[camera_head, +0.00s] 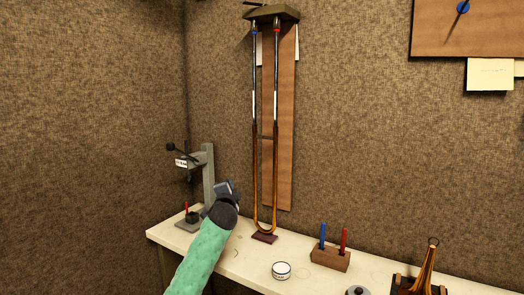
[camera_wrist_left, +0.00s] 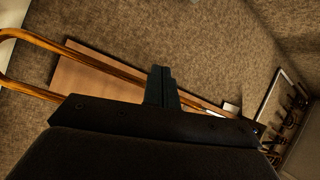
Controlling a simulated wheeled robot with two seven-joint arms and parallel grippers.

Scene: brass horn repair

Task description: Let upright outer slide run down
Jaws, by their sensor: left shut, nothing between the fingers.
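The brass outer slide (camera_head: 256,180) hangs upright, its U-shaped bow low, just above or touching a dark red pad (camera_head: 264,238) on the bench; I cannot tell which. Above it, two thin inner tubes (camera_head: 254,75), one with a blue band and one with a red band, run up to a wall bracket (camera_head: 272,14). My left gripper (camera_head: 226,188) is left of the slide's lower part, apart from it in the picture. In the left wrist view its fingers (camera_wrist_left: 161,86) are together and empty, with the slide (camera_wrist_left: 95,65) behind them. My right gripper is out of view.
A wooden board (camera_head: 284,120) stands behind the slide. A grey stand (camera_head: 208,175) with a clamp is at the bench's left end. A white-lidded tin (camera_head: 281,270), a wooden block (camera_head: 330,259) with blue and red sticks, and a brass part (camera_head: 425,268) stand to the right.

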